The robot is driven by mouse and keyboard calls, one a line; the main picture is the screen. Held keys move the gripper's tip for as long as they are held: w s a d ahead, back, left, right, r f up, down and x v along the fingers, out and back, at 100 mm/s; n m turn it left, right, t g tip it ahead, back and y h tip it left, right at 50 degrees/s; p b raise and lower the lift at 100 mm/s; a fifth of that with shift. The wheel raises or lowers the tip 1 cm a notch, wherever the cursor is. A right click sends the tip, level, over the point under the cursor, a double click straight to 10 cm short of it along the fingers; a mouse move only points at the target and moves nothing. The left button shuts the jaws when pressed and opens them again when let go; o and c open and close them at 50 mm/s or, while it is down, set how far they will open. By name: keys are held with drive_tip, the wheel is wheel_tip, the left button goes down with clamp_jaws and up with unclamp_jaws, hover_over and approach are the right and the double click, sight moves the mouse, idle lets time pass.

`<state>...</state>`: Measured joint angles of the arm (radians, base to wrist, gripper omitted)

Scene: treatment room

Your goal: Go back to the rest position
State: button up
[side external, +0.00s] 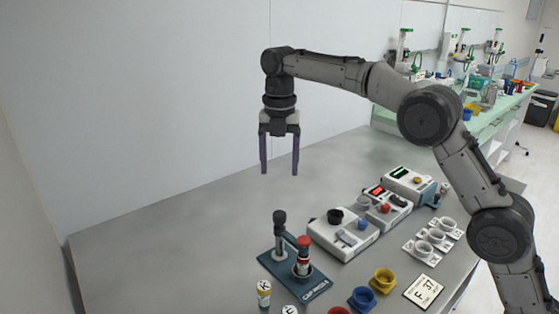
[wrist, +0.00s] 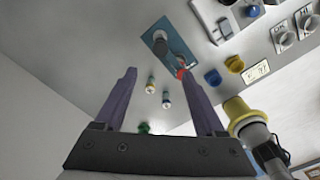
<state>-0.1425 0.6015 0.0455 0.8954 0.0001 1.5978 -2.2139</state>
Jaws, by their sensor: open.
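My gripper (side external: 279,168) points straight down, high above the left part of the grey metal table. Its two purple fingers are wide apart with nothing between them. In the wrist view my gripper (wrist: 166,75) is also open and empty. Below it and to the right stands a blue cap press (side external: 283,258) with a dark upright handle. A red-capped vial (side external: 303,257) stands upright on that blue base. The press (wrist: 172,45) shows at the top of the wrist view, apart from the fingers.
White machines (side external: 343,234) stand in a row to the right. A tray of white cups (side external: 432,241), a card (side external: 423,291), and yellow (side external: 383,280) and blue cups (side external: 362,298) lie nearer the front. A yellow-capped vial (side external: 264,293) stands before the press. The table's left part is clear.

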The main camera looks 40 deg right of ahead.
drive_tip(key=shift+r, duration=0.4)
drive_tip(key=s+d+r+t, duration=0.2)
drive_tip(key=s+d+r, duration=0.1)
drive_tip(key=s+r, duration=0.65)
drive_tip(key=s+d+r+m+t, duration=0.1)
drive_tip(key=s+r+m, duration=0.15)
drive_tip(key=s, duration=0.25)
drive_tip(key=s+d+r+m+t, duration=0.1)
drive_tip(key=s+d+m, duration=0.1)
drive_tip(key=s+m, duration=0.3)
drive_tip(key=s+d+f+m+t, duration=0.1)
drive_tip(key=s+f+m, duration=1.5)
drive_tip(key=m, duration=0.3)
drive_tip(key=shift+s+d+f+t, duration=0.2)
drive_tip(key=shift+d+f+t, duration=0.05)
drive_tip(key=shift+t, duration=0.05)
drive_tip(key=shift+m, duration=0.25)
drive_tip(key=shift+c, duration=0.2)
